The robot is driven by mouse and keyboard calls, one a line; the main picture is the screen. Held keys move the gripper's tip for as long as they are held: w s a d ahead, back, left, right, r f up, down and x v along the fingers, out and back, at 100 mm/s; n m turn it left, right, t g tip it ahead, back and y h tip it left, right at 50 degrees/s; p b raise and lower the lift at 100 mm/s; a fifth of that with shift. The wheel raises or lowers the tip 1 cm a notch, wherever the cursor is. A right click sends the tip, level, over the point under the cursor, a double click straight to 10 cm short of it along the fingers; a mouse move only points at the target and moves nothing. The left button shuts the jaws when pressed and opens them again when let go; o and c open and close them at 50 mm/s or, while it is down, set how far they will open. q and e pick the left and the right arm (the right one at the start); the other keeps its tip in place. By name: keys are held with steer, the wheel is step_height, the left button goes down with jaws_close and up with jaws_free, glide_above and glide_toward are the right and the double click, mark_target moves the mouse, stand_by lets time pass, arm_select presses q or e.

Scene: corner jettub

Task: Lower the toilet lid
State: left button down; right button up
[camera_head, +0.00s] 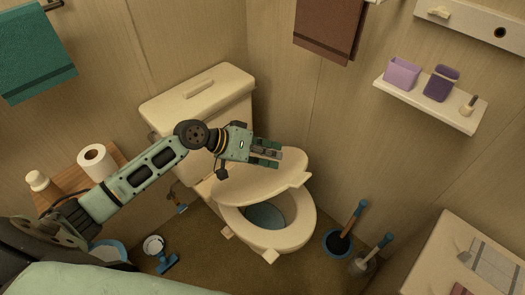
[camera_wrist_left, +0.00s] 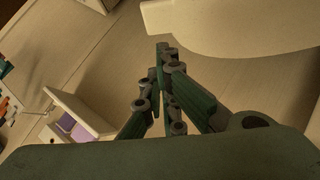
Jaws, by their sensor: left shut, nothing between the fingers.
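The cream toilet (camera_head: 290,237) stands in the corner, with its tank (camera_head: 195,98) against the wall. Its lid (camera_head: 258,182) is partly raised and tilted, and the open bowl shows in front of it. My left gripper (camera_head: 268,152) is shut and empty at the lid's upper edge, overlapping it in the head view; I cannot tell whether they touch. In the left wrist view the shut fingers (camera_wrist_left: 165,60) point toward a pale curved edge (camera_wrist_left: 235,35), probably the lid, with a small gap in the picture. My right gripper is not in view.
A plunger (camera_head: 345,228) and a brush (camera_head: 372,255) stand right of the toilet. A wall shelf (camera_head: 440,108) with purple containers is at upper right. A counter (camera_head: 445,255) is at lower right.

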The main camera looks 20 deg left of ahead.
mark_target(288, 181)
arm_select(q)
steer(key=d+f, duration=0.2)
steer(key=w+d+f, duration=0.1)
steer(key=d+f, duration=0.1)
steer(key=shift+w+d+p, duration=0.1)
steer(key=shift+p, duration=0.25)
steer(key=shift+s+d+f, duration=0.2)
steer(key=shift+d+f, duration=0.15)
steer(key=shift+f, duration=0.2)
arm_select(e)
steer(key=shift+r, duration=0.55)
